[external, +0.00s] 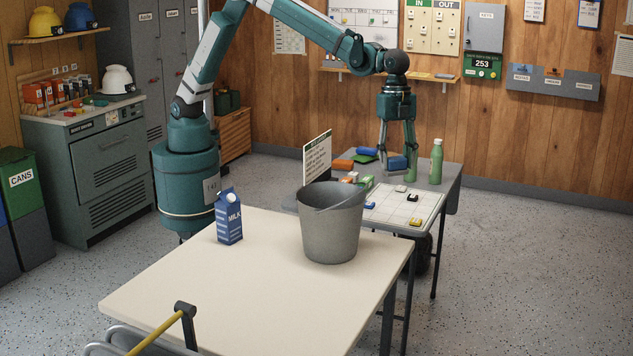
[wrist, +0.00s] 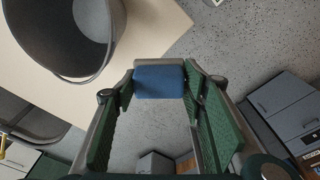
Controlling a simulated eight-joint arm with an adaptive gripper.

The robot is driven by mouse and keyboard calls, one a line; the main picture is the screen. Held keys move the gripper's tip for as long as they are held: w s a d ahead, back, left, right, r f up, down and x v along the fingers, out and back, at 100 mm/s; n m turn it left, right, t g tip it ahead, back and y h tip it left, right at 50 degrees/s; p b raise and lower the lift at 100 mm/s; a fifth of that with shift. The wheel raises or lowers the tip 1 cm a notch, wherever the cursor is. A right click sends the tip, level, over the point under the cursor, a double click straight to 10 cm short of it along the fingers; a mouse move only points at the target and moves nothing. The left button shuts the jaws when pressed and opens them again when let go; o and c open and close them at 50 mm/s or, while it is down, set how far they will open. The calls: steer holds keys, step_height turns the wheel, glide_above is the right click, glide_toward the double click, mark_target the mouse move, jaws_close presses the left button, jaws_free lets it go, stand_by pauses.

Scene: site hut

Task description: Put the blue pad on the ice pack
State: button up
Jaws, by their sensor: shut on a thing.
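My gripper (external: 398,168) is over the grey side table (external: 436,172), its fingers pointing down among small items. In the wrist view my gripper (wrist: 160,82) is shut on the blue pad (wrist: 159,82), which sits between the green-lined fingertips. A blue item (external: 367,150) lies left of the gripper on the side table. I cannot tell whether it is the ice pack, and no ice pack is clearly identifiable.
A green bottle (external: 436,163) stands close to the right of the gripper. A grey bucket (external: 332,230) and milk carton (external: 229,218) stand on the cream table (external: 250,300).

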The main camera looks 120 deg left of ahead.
steer(key=s+a+n, duration=0.2)
steer(key=s+a, duration=0.2)
steer(key=a, duration=1.3)
steer(key=s+a+n, duration=0.1)
steer(key=s+a, duration=0.2)
steer(key=a, duration=1.4)
steer(key=s+a+n, duration=0.2)
steer(key=s+a, duration=0.2)
steer(key=a, duration=1.3)
steer(key=s+a+n+y, duration=0.1)
steer(key=s+a+n, duration=0.3)
steer(key=s+a, duration=2.4)
step_height(320, 180, down, 11)
steer(key=w+a, duration=0.1)
steer(key=shift+w+a+f, duration=0.1)
steer(key=shift+f, duration=0.05)
steer(key=shift+f, duration=3.1)
